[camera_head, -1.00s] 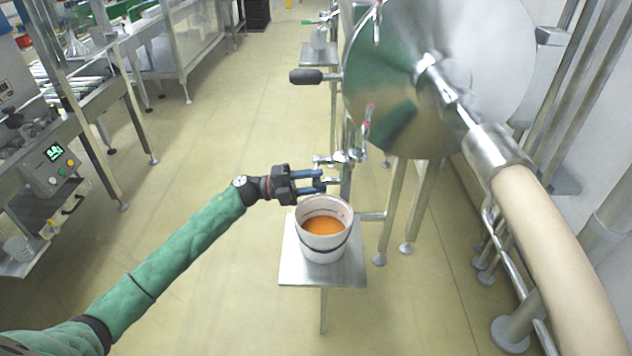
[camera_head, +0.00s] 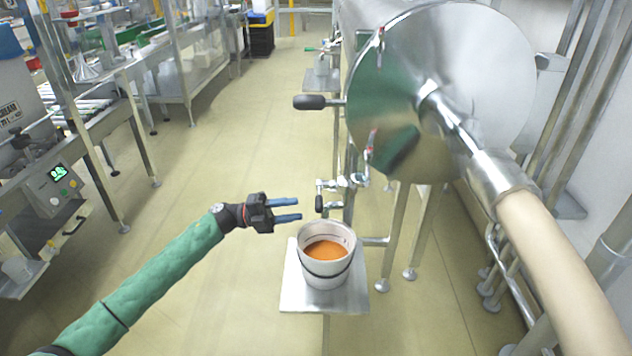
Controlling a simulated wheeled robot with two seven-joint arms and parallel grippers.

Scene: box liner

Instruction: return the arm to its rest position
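My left gripper (camera_head: 298,209) is in the middle of the head view, at the end of my green-sleeved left arm (camera_head: 150,285). Its two blue fingers are apart with nothing between them. It hangs in the air to the left of a small tap (camera_head: 321,204) with a black handle and does not touch it. A white bucket (camera_head: 326,280) with orange contents stands upright below and to the right of the gripper, on a small metal shelf (camera_head: 345,299). My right gripper is not in the picture.
A large steel tank (camera_head: 480,60) with a pipe and hose fills the right side. A black-handled lever (camera_head: 310,102) sticks out from it to the left.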

